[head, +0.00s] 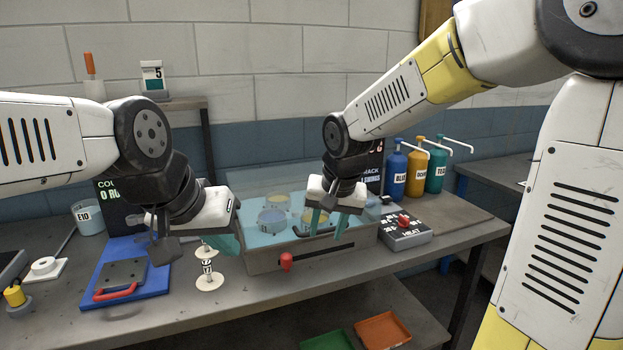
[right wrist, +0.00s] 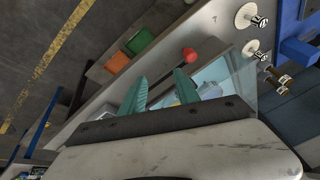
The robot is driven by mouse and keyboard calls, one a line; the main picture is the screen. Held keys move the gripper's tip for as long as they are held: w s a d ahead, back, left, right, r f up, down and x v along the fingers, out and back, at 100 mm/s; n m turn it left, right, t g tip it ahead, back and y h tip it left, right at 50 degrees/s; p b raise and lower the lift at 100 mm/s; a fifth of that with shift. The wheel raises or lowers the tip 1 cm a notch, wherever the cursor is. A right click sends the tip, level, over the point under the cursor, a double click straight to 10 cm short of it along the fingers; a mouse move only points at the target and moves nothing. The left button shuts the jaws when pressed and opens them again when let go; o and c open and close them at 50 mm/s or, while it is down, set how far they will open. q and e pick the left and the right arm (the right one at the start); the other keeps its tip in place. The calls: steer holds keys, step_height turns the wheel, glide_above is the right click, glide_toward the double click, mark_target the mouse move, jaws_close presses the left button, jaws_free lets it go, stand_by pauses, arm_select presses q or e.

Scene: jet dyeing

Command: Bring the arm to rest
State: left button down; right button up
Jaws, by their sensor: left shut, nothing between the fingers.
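My left gripper (head: 226,244) hangs over the table left of the water bath, its teal fingers together with nothing visible between them. My right gripper (head: 326,225) is above the front right part of the bath (head: 262,264), pointing down. Its two teal fingers stand apart; they also show spread and empty in the right wrist view (right wrist: 160,92). Part of the left gripper's fingers is hidden by its own body. Both arms are raised over the bench.
The bath has a red knob (head: 286,261) in front and cups inside. A white spool (head: 207,278) stands close to my left gripper. A blue board (head: 130,285), a control box (head: 404,228) and pump bottles (head: 415,172) are nearby. Trays (head: 382,330) lie below.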

steer(key=s+d+r+t, duration=0.1)
steer(key=s+d+r, duration=0.2)
steer(key=s+d, duration=0.3)
steer(key=s+d+r+n+t, duration=0.1)
steer(key=s+d+r, duration=0.2)
steer(key=s, duration=0.6)
steer(key=d, duration=0.2)
steer(key=shift+s+d+r+y, duration=0.2)
steer(key=shift+s+d+y, duration=0.05)
steer(key=shift+d+y, duration=0.1)
